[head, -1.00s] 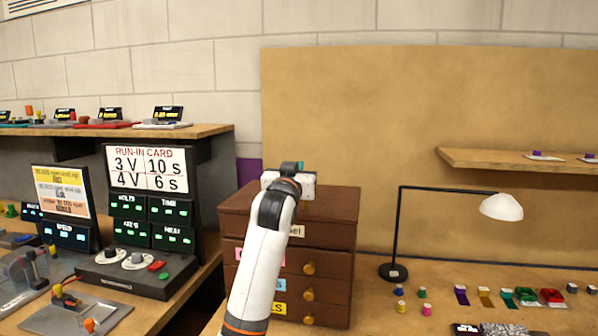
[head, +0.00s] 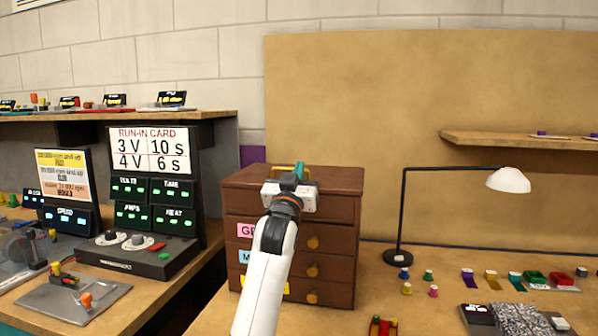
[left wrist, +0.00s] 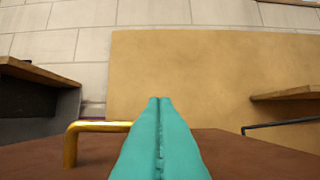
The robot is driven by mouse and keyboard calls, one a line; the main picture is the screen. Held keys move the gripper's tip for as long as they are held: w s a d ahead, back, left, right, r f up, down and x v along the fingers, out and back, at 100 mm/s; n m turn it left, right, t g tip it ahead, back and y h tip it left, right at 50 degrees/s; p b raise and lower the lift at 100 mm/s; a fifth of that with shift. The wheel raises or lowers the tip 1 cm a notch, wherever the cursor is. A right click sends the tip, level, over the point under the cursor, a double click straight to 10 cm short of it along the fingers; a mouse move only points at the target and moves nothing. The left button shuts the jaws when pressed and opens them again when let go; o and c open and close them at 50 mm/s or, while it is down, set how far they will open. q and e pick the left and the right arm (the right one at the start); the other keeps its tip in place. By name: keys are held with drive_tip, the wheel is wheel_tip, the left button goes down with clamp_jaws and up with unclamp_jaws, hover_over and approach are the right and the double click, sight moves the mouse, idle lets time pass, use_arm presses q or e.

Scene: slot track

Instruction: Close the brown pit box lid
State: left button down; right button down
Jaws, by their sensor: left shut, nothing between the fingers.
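The brown pit box (head: 335,238) stands on the bench in the middle of the head view, with drawers, round yellow knobs and coloured labels on its front. Its lid (head: 340,178) looks down flat on top; my arm hides part of the upper front. A yellow handle (left wrist: 78,145) stands on the lid's top, left of my fingers in the left wrist view. My left gripper (head: 298,172) is over the lid, its teal fingers (left wrist: 158,105) pressed together with nothing between them. I cannot tell whether the fingertips touch the lid. My right gripper is out of view.
A black desk lamp (head: 402,215) stands right of the box, with small coloured parts on the bench beyond. Left is a bench with a run-in card (head: 153,150) above a control panel (head: 130,258). A tan board (head: 370,100) rises behind the box.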

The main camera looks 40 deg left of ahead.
use_arm(q)
drive_tip(key=shift+f, duration=0.25)
